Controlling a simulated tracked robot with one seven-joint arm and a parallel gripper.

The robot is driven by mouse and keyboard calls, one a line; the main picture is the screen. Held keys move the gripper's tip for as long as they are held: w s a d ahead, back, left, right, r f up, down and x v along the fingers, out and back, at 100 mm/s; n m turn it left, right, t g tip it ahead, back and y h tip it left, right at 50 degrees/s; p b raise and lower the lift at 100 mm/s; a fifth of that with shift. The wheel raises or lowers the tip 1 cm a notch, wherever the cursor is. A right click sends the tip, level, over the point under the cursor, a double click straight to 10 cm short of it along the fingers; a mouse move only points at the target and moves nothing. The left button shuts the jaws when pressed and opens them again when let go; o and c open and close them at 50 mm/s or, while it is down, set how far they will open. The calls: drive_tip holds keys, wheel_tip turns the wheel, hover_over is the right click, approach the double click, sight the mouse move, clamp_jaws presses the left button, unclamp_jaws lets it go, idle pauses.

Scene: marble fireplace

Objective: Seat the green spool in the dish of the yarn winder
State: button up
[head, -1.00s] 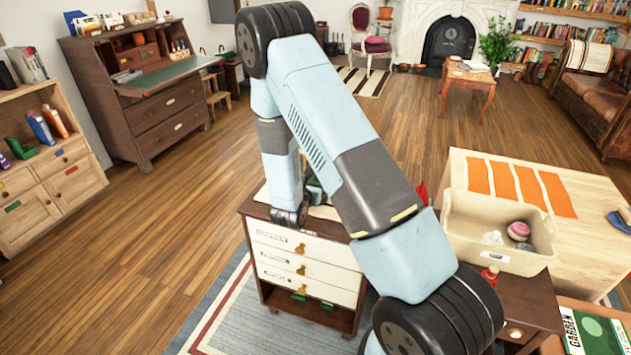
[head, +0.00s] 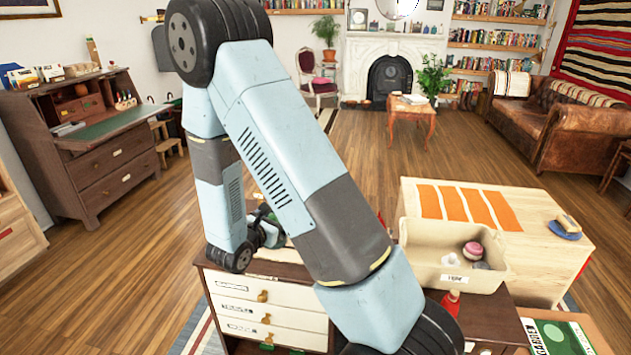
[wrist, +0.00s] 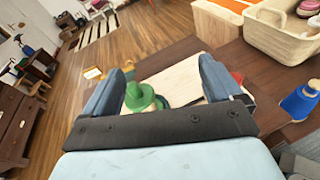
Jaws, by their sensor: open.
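My gripper (wrist: 166,72) is open in the wrist view, its two fingers wide apart over a dark wooden top. A green spool-like piece with a wide flange (wrist: 138,98) shows between the fingers, close to the left one; its lower part is hidden by the gripper body. I cannot tell whether it touches the finger. A pale flat board (wrist: 180,80) lies beside it. In the head view my gripper (head: 266,232) is low over the drawer cabinet's top, largely hidden by my arm. I cannot make out the yarn winder or its dish.
The white-fronted drawer cabinet (head: 262,310) stands below my arm. A cream bin (head: 450,268) with a pink item is to the right, and a red bottle (head: 451,302) stands before it. A blue object (wrist: 300,102) is right of my gripper. Open wood floor lies left.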

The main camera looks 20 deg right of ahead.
drive_tip(key=s+d+r+m+g+y, duration=0.1)
drive_tip(key=s+d+r+m+g, duration=0.4)
drive_tip(key=s+r+m, duration=0.25)
drive_tip(key=s+d+r+m+g+y, duration=0.1)
drive_tip(key=s+d+r+m+g, duration=0.3)
drive_tip(key=s+r+m, duration=0.35)
drive_tip(key=s+a+r+m+t+y, duration=0.4)
drive_tip(key=s+a+r+m+y, duration=0.4)
drive_tip(key=s+r, duration=0.4)
drive_tip(key=shift+r+m+t+y, duration=0.4)
drive_tip(key=shift+m+y, duration=0.1)
drive_tip(key=shift+y, duration=0.6)
drive_tip(key=shift+s, duration=0.1)
drive_tip(key=shift+c, duration=0.2)
